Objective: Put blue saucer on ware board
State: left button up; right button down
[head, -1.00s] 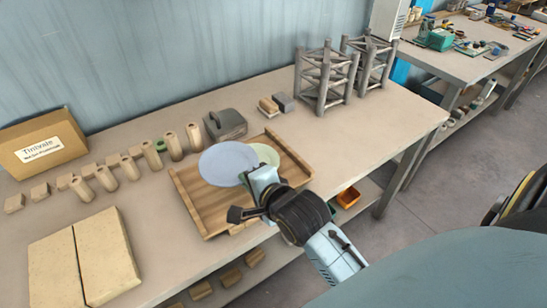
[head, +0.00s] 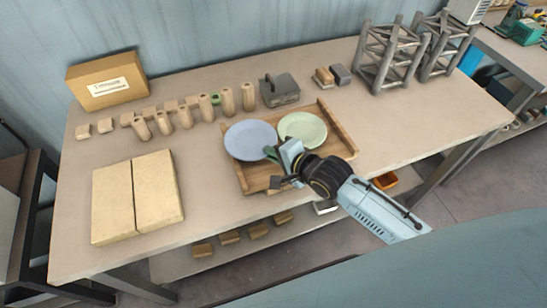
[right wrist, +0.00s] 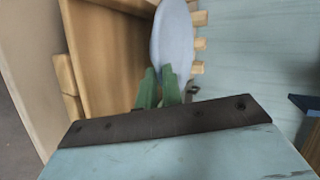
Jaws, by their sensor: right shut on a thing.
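The blue saucer (head: 250,140) is over the left part of a wooden tray with raised sides (head: 340,126). My right gripper (head: 273,154) is shut on the saucer's near right edge. In the right wrist view its green fingers (right wrist: 160,88) pinch the rim of the saucer (right wrist: 174,42). How high the saucer is above the tray is hard to tell. A pale board in two halves (head: 137,197) lies flat and bare on the left of the table; no label shows which piece is the ware board. My left gripper is not in view.
A pale green plate (head: 303,128) lies in the tray, right of the saucer. Several wooden cylinders and blocks (head: 185,116) stand behind.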

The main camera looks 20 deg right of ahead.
jog(key=shift+f, duration=1.05)
jog(key=c, duration=1.6)
grip_release()
jog(key=shift+o, duration=0.2)
jog(key=p+v, duration=0.1)
jog(key=v, duration=1.1)
jog(key=shift+r, duration=0.15)
